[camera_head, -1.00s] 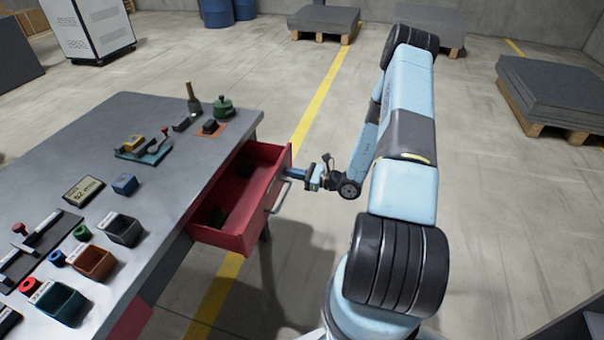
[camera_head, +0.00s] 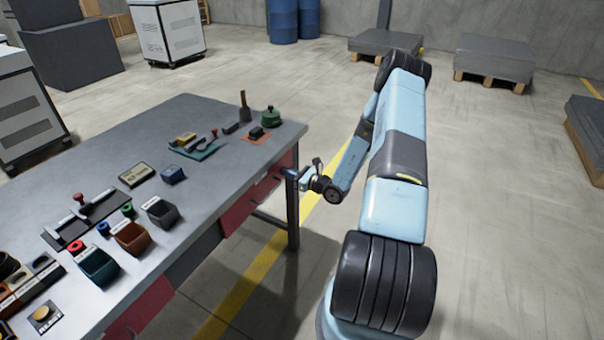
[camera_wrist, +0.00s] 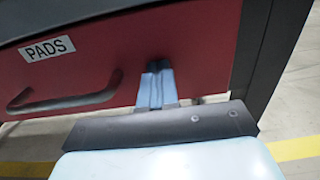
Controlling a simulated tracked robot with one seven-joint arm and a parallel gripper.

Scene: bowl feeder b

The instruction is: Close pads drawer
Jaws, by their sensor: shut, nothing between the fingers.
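The pads drawer is the red drawer under the right end of the workbench. Its front (camera_head: 238,213) sits in under the tabletop, and no inside of it shows. In the wrist view the red front (camera_wrist: 190,40) carries a "PADS" label (camera_wrist: 47,47) and a dark bar handle (camera_wrist: 65,102). The front looks flush or nearly flush with the frame; a small gap cannot be ruled out. My gripper (camera_head: 288,173) is shut and empty. In the wrist view its fingertips (camera_wrist: 157,68) are against or very close to the front, right of the handle.
The workbench top (camera_head: 215,165) holds several small bins, a green-lidded pot (camera_head: 269,117) and tools. A dark bench leg (camera_wrist: 262,50) stands just right of the drawer front. The floor right of my arm is clear; pallets (camera_head: 495,60) stand farther back.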

